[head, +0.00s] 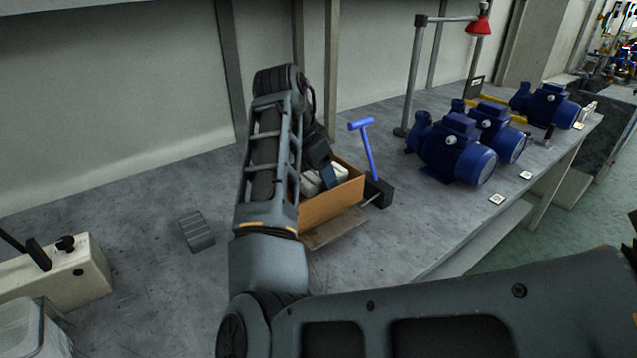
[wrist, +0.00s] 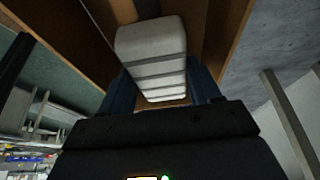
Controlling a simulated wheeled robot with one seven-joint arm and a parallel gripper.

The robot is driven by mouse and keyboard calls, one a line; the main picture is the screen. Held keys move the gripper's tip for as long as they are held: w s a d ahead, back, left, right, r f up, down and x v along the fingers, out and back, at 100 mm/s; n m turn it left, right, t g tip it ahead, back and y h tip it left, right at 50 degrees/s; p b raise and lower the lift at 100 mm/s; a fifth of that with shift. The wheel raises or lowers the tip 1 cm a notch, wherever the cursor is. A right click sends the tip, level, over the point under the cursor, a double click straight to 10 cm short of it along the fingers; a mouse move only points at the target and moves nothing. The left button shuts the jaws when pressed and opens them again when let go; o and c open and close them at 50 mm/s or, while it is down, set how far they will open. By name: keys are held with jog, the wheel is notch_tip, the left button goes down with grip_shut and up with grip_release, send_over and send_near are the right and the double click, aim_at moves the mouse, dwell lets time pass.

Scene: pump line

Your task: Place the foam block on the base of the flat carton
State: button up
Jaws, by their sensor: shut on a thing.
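The foam block (wrist: 152,45) is white with grey grooves. My gripper (wrist: 162,90) is shut on it, with a blue finger on each side. In the head view, my gripper (head: 328,174) reaches down into the open brown carton (head: 332,203), and part of the white foam block (head: 309,184) shows behind the carton's front wall. In the wrist view, brown carton walls (wrist: 228,30) stand on both sides of the block. The carton's front wall hides the block's underside, so I cannot tell whether it touches the base.
A grey ribbed block (head: 197,231) lies on the bench left of my arm. A blue-handled tool (head: 366,150) stands in a dark block right of the carton. Several blue pumps (head: 457,153) stand further right. A beige box (head: 62,277) sits at lower left.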

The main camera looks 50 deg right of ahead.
aim_at(315, 176)
jog(key=shift+f, duration=1.45)
jog(key=o, duration=1.1)
jog(key=shift+f, duration=0.1)
jog(key=v, duration=1.2)
